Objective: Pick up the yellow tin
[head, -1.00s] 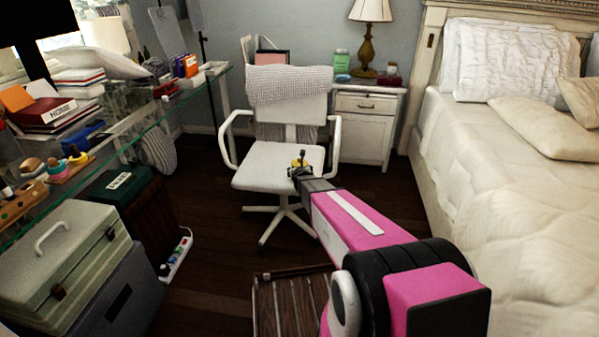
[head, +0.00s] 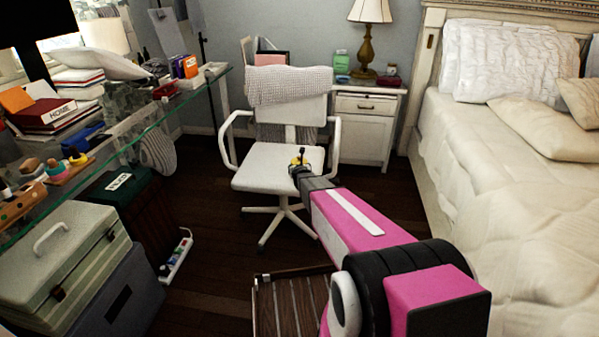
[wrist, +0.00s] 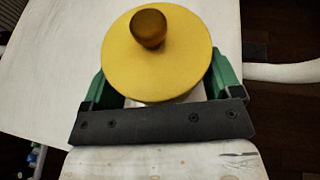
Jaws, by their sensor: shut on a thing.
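The yellow tin (wrist: 135,72) has a round yellow top with a brown knob. In the wrist view it sits between the two green fingers of my gripper (wrist: 158,88), which is shut on it. The white chair seat (wrist: 50,70) is under it; whether the tin touches the seat I cannot tell. In the head view my gripper (head: 299,168) is over the chair seat, and only a small yellow bit of the tin (head: 297,161) shows behind it.
The white swivel chair (head: 262,172) has armrests on both sides and a grey knitted blanket (head: 290,85) over its back. A bed (head: 500,200) is at the right and a cluttered glass desk (head: 130,140) at the left. Dark floor (head: 215,240) lies between.

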